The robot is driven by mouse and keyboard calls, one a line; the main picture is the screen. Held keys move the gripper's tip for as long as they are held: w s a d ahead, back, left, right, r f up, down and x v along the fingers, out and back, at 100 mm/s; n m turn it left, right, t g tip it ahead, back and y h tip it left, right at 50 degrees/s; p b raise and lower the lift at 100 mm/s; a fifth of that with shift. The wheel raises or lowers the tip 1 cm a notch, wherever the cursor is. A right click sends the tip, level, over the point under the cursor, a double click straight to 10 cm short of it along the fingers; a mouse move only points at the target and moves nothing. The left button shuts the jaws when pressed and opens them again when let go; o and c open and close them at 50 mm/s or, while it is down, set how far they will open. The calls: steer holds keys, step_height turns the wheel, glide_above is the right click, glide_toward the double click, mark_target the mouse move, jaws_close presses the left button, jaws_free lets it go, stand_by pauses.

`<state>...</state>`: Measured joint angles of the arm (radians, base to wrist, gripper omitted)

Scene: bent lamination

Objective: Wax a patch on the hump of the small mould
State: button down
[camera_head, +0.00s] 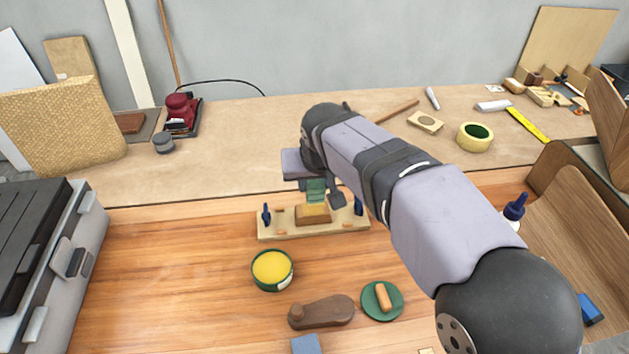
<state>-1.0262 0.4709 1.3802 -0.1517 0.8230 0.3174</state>
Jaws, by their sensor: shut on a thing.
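The small mould (268,232) is a pale board with a blue upright at each end, on the wooden bench. Its hump (313,219) is a brown block in the middle, with a yellowish area on top. My gripper (322,193) is right above the hump, pointing down, shut on a green pad (316,187). The pad's lower edge is at or just above the hump's top; I cannot tell if they touch. My arm hides part of the gripper. A round green tin of yellow wax (271,267) stands open in front of the mould.
A brown wooden tool (322,312) and a green disc (393,304) with a wooden handle lie in front. A grey case (70,260) is at left, a curved wooden form (575,235) and a blue-capped bottle (514,210) at right. The bench left of the tin is clear.

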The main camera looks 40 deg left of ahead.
steer(key=shift+r, duration=0.15)
steer(key=shift+r+p, duration=0.45)
steer(key=shift+p, duration=0.7)
steer(key=shift+f, duration=0.1)
